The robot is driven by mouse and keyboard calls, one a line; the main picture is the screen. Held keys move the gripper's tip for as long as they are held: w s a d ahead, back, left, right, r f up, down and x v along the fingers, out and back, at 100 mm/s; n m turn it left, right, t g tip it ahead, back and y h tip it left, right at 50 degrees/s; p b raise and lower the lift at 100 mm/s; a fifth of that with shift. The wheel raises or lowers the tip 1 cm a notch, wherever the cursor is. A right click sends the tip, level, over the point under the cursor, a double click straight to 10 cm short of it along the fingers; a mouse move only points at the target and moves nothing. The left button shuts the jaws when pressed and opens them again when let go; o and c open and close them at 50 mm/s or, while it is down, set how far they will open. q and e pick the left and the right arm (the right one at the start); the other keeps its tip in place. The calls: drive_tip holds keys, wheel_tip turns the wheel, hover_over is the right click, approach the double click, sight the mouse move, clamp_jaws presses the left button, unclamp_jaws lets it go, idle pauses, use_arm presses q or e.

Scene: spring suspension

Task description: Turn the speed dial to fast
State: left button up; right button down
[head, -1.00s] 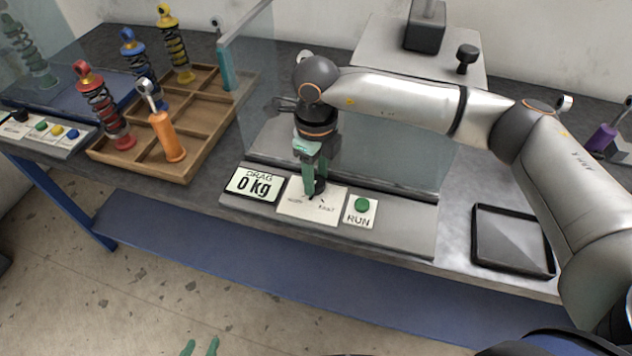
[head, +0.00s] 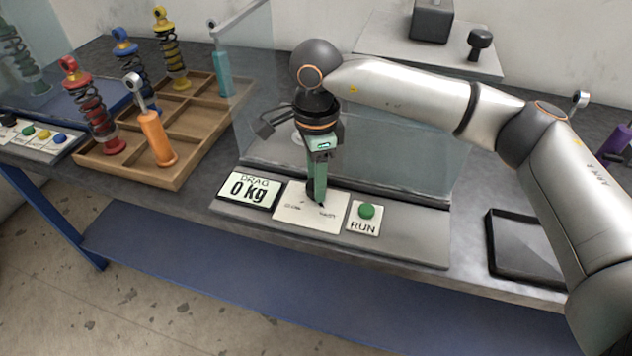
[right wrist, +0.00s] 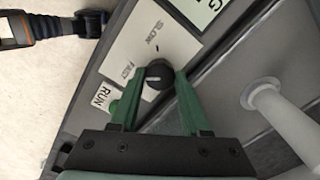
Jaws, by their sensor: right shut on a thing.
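The speed dial (right wrist: 158,76) is a round black knob with a white line on its left side, on a white plate (head: 300,213). In the right wrist view the plate has SLOW printed above the knob and FAST to its left; the line lies on the FAST side. My right gripper (head: 316,198) points down at the plate, its green fingers shut on the knob from both sides. In the head view the fingers mostly hide the knob. Part of my left arm (right wrist: 30,28) shows at the top left of the right wrist view; its finger state is unclear.
A display (head: 247,189) reading DRAG 0 kg is left of the plate, a green RUN button (head: 367,211) right of it. A clear screen (head: 400,150) stands behind. A wooden tray (head: 180,180) with shock absorbers is at left; an empty black tray (head: 492,240) is at right.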

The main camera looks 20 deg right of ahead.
drive_tip(key=shift+n, duration=0.3)
drive_tip(key=shift+r+n, duration=0.1)
drive_tip(key=shift+n, duration=0.2)
drive_tip(key=shift+c, duration=1.9)
unclamp_jaws()
wheel_tip(320, 180, up, 12)
drive_tip(key=shift+r, duration=0.2)
